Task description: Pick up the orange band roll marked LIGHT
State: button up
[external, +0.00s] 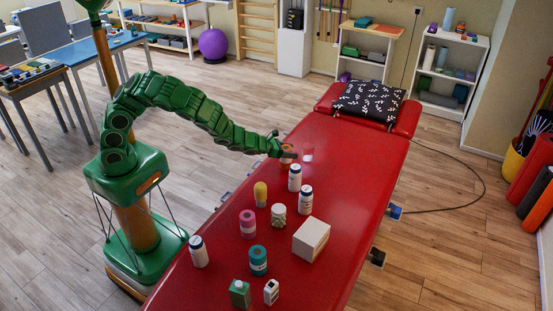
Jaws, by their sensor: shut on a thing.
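The orange band roll (287,151) is on the far part of the red treatment table (335,190), at the end of my arm. My gripper (284,154) is shut on it, with the jaws partly covering it. A small pale and red item (308,155) shows just to the right of the roll; I cannot tell what it is. The marking on the orange roll is too small to read. I cannot tell whether the roll touches the table.
White bottles (295,178) stand close in front of my gripper. A yellow item (260,194), a pink roll (248,223), a teal roll (258,260) and a white box (311,239) stand nearer. A patterned pillow (369,102) lies at the far end. The table's right side is mostly clear.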

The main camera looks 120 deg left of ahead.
jog(key=shift+r, duration=3.95)
